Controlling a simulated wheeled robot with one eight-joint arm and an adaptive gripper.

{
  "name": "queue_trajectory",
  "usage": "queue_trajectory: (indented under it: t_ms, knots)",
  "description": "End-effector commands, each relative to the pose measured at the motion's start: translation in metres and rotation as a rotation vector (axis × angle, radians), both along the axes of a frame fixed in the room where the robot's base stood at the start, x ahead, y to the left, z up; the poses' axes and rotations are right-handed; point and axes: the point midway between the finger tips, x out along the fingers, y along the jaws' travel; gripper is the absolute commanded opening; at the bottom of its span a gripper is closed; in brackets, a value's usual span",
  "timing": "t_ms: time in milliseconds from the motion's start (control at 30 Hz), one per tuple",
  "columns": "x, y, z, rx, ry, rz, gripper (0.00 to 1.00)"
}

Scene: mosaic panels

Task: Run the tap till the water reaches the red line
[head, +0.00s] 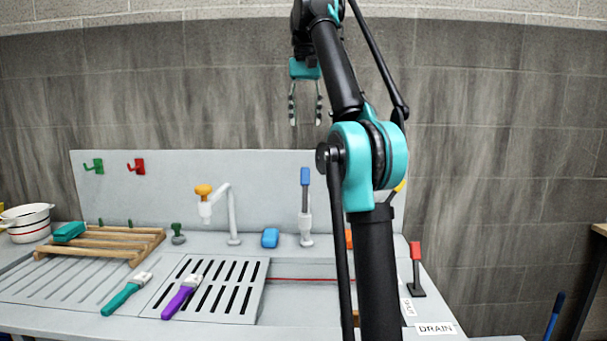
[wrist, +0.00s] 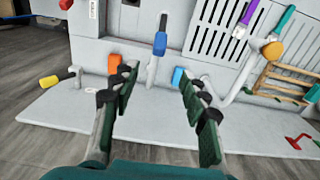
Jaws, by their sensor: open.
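My gripper (head: 306,118) is open and empty, pointing down, high in front of the grey wall and above the sink unit. A white curved tap (head: 233,215) with an orange knob (head: 204,190) stands at the back. Right of it is a white post (head: 305,222) with a blue handle (head: 305,176); the handle also shows in the wrist view (wrist: 160,43). A thin red line (head: 308,279) runs along the basin's back wall. My arm hides part of the basin, and I cannot make out any water level.
A red lever (head: 416,250) and a DRAIN label (head: 436,329) are at right. A yellow handle (wrist: 48,81) sticks out nearby. A blue block (head: 270,238), slotted board (head: 250,300), purple brush (head: 180,299), teal brush (head: 120,299) and wooden rack (head: 128,236) occupy the counter.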

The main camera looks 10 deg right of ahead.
Motion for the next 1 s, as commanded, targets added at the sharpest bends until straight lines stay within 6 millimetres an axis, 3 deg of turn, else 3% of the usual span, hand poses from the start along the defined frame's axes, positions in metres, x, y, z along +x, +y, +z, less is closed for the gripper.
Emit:
queue_trajectory:
  t_ms: [467,1000]
  knots:
    - [0.0,0.0,-0.047,0.0,0.0,0.0,0.45]
    - [0.0,0.0,-0.136,0.0,0.0,0.0,0.45]
